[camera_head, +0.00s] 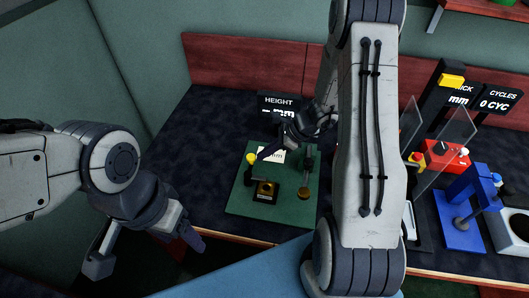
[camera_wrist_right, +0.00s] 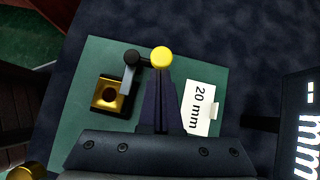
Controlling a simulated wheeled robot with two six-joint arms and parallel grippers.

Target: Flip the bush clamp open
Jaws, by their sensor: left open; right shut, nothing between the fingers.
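The bush clamp stands on a green plate (camera_head: 236,201). Its black block (camera_head: 265,190) holds a brass bush, which also shows in the right wrist view (camera_wrist_right: 109,95). A grey lever arm (camera_wrist_right: 129,80) runs beside the block, with a black ball (camera_wrist_right: 131,57) and a yellow knob (camera_wrist_right: 161,57) at its far end. In the head view the yellow knob (camera_head: 251,159) is behind and left of the block. My right gripper (camera_wrist_right: 161,78) is shut and empty, its tips right at the yellow knob; I cannot tell if they touch. My left gripper (camera_head: 146,250) is open and empty, left of the plate.
A "20 mm" card (camera_wrist_right: 200,108) lies on the plate. A grey post with a brass disc (camera_head: 304,194) stands at its right. A height display (camera_head: 279,106) is behind. Right of my right arm are clear panels, a red box (camera_head: 446,156) and a blue stand (camera_head: 461,233).

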